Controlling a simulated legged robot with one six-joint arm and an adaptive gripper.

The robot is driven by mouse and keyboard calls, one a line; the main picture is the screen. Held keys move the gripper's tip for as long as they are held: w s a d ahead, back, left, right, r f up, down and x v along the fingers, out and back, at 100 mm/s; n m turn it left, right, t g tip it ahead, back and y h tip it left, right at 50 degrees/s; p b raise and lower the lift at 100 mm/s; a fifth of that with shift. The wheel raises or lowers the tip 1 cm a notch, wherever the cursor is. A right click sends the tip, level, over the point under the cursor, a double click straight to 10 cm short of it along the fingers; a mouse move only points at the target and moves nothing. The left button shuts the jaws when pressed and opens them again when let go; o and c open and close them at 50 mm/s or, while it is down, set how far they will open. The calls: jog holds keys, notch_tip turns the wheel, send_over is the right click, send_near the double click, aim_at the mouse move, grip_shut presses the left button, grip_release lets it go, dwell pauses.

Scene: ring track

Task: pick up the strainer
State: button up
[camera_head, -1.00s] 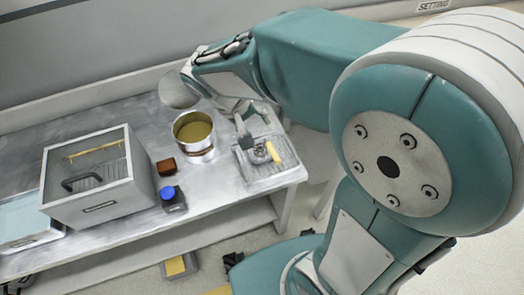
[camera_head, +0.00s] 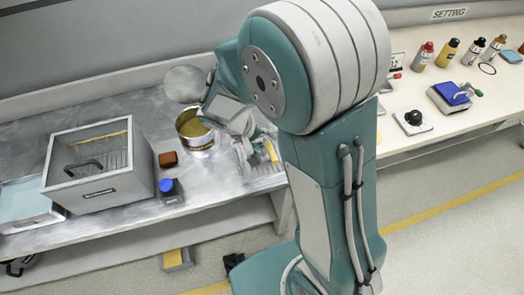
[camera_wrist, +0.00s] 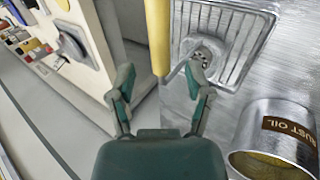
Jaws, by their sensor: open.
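A strainer with a yellow handle stands at the grey draining rack (camera_wrist: 247,45) on the metal bench. In the wrist view its yellow handle (camera_wrist: 158,38) runs down from the top edge, and its end lies between my fingertips. A round perforated piece (camera_wrist: 203,57), probably the strainer's bowl, sits on the rack beside my right finger. My gripper (camera_wrist: 160,76) is open around the line of the handle, with no visible contact. In the head view the yellow handle (camera_head: 271,151) shows just right of my fingers, and the bowl is mostly hidden.
A rust oil can (camera_wrist: 275,130) stands close to my gripper on the right. A grey box (camera_head: 100,190), a brown block (camera_head: 168,159) and a blue-capped bottle (camera_head: 171,192) are farther left. A white bench (camera_head: 420,140) with bottles stands at the right, across a gap.

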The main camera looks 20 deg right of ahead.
jog(key=x, duration=0.2)
jog(key=shift+d+f, duration=0.25)
jog(key=shift+d, duration=0.05)
jog(key=shift+a, duration=0.45)
jog(key=c, duration=0.4)
grip_shut()
